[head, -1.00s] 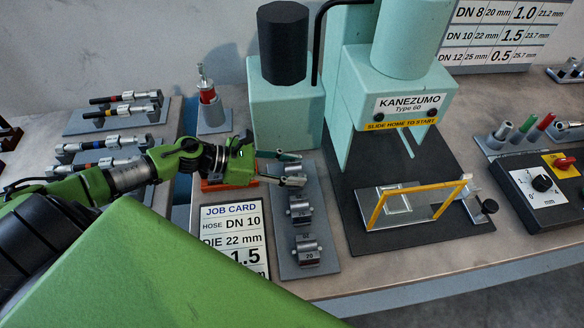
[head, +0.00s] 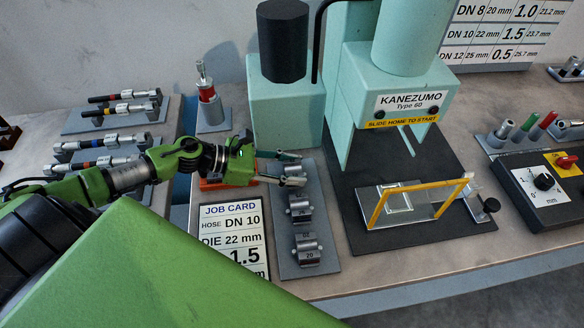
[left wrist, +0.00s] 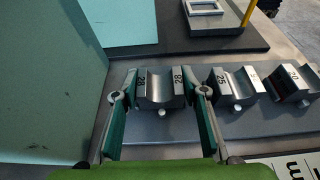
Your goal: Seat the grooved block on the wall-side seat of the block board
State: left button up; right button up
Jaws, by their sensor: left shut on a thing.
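The board also shows in the left wrist view (left wrist: 262,124). The block is upright and about level with its neighbours; I cannot tell whether it rests fully on the seat. My right gripper is not in view.
Other grooved blocks stand on the board, one marked 25 (left wrist: 236,86) and one marked 20 (head: 307,252). The pale green press (head: 288,112) stands close behind the gripper. A job card (head: 232,240) lies left of the board, and a yellow-framed guard (head: 421,187) stands to the right.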

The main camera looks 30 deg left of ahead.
pick_arm(q)
jog(key=shift+f+b, duration=0.25)
jog(key=shift+b, duration=0.05)
jog(key=o, duration=1.6)
jog(key=shift+o, duration=0.2)
jog(key=shift+f, duration=0.1)
jog(key=shift+s+a, duration=0.1)
jog(key=shift+s, duration=0.05)
jog(key=v, duration=1.1)
jog(key=shift+s+a+r, duration=0.2)
jog(key=shift+a+r, duration=0.05)
